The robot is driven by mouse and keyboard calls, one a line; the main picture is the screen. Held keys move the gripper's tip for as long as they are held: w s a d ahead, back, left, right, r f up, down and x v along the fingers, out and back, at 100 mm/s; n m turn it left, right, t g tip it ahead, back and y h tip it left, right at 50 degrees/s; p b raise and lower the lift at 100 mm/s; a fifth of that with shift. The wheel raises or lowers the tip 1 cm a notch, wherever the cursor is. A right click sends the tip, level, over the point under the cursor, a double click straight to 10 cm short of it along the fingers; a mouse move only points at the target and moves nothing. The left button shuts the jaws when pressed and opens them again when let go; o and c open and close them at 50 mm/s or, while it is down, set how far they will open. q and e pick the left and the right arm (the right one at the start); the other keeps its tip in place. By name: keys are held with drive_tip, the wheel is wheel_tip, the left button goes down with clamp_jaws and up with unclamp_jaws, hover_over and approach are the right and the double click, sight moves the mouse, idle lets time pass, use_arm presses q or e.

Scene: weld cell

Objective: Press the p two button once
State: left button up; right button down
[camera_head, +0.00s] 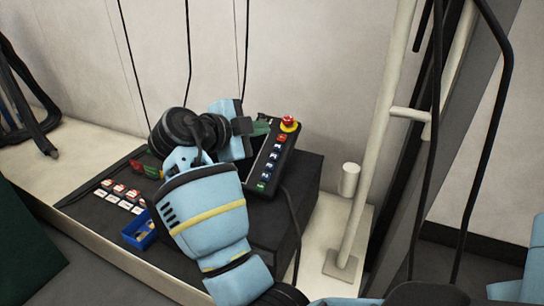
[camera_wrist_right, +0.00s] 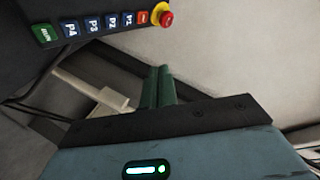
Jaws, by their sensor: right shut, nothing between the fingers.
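The p two button (camera_head: 274,157) is a blue key in the row on the black control box (camera_head: 285,166). In the right wrist view the p two button (camera_wrist_right: 111,21) sits between P3 and P1, near the top edge. My right gripper (camera_head: 262,126) is beside the upper part of the box in the head view, with its green fingers together. In the wrist view my right gripper (camera_wrist_right: 160,70) shows shut and empty, its fingertips apart from the button row. My left gripper is not in view.
A red emergency stop (camera_head: 288,122) on a yellow base tops the box, close to my right gripper. A green RUN button (camera_head: 261,187) is at the other end. A blue bin (camera_head: 138,230) and several labelled blocks (camera_head: 120,195) lie left of my arm. A pale post (camera_head: 375,140) stands right.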

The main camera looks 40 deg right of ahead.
sight(274, 157)
drive_tip(key=shift+w+d+f+b, duration=0.2)
drive_tip(key=shift+d+f+b, duration=0.35)
drive_tip(key=shift+f, duration=0.55)
drive_tip(key=shift+w+d+f+b, duration=0.35)
drive_tip(key=shift+f+b, duration=0.3)
drive_tip(key=shift+f, duration=0.5)
drive_tip(key=shift+w+d+f+b, duration=0.1)
drive_tip(key=shift+d+f+b, duration=0.5)
drive_tip(key=shift+f, duration=0.5)
drive_tip(key=shift+w+d+f+b, duration=0.15)
drive_tip(key=shift+d+f+b, duration=0.15)
drive_tip(key=shift+f+b, duration=0.3)
drive_tip(key=shift+d+f, duration=0.1)
drive_tip(key=shift+f, duration=0.05)
drive_tip(key=shift+w+d+f, duration=0.1)
drive_tip(key=shift+f, duration=0.15)
